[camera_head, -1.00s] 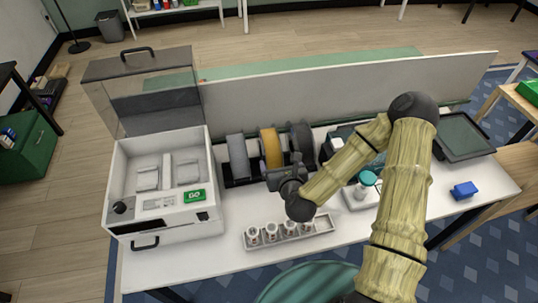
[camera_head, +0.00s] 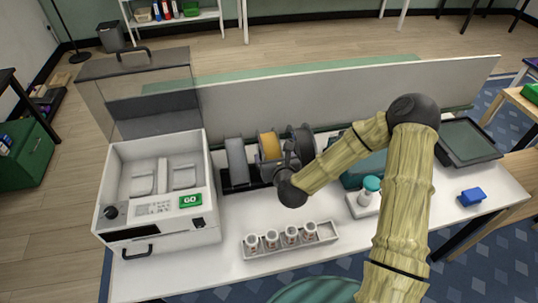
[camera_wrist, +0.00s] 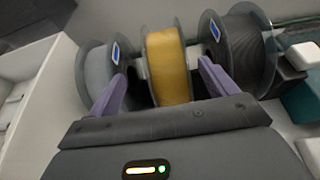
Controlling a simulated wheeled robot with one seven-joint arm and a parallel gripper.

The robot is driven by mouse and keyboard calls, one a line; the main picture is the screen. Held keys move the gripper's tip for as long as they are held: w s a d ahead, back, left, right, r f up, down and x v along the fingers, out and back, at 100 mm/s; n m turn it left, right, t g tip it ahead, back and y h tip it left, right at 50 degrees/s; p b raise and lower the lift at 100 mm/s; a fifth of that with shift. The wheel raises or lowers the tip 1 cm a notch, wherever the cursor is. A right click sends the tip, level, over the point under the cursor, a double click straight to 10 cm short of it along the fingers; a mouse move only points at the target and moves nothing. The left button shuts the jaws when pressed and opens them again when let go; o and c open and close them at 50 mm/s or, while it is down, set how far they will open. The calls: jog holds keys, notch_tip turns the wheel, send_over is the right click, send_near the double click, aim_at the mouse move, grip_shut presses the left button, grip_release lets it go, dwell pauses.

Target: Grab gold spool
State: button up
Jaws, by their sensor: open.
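The gold spool (camera_head: 268,145) stands upright between a grey spool (camera_head: 237,160) on its left and a dark spool (camera_head: 303,143) on its right. In the wrist view the gold spool (camera_wrist: 166,66) is in the middle, with the grey spool (camera_wrist: 98,70) and the dark spool (camera_wrist: 240,55) beside it. My gripper (camera_wrist: 164,85) is open, its purple fingers apart on either side of the gold spool's lower part. I cannot tell whether they touch it. In the head view my gripper (camera_head: 283,158) hides part of the gold spool.
A white machine (camera_head: 158,195) with a raised clear lid stands at the left. A tray (camera_head: 290,240) with several small jars lies in front of my gripper. A bottle with a teal cap (camera_head: 369,190) and a blue block (camera_head: 472,197) are to the right. A divider panel (camera_head: 340,95) runs behind the spools.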

aim_at(270, 146)
jog(key=x, duration=0.3)
jog(key=shift+w+f+p, duration=0.15)
jog(key=shift+w+p, duration=0.1)
jog(key=shift+p, duration=0.05)
jog(key=shift+w, duration=0.1)
jog(key=x, duration=0.1)
jog(key=p+x, duration=0.1)
jog(key=x, duration=0.2)
jog(key=shift+w+d+f+p, duration=0.1)
jog(key=shift+d+p, duration=0.2)
jog(key=shift+p, duration=0.1)
jog(key=shift+w+a+f, duration=0.15)
jog(key=shift+w+f, duration=0.15)
jog(key=shift+w, duration=0.05)
grip_shut()
jog(key=shift+w+r, duration=0.1)
jog(key=shift+r, duration=0.1)
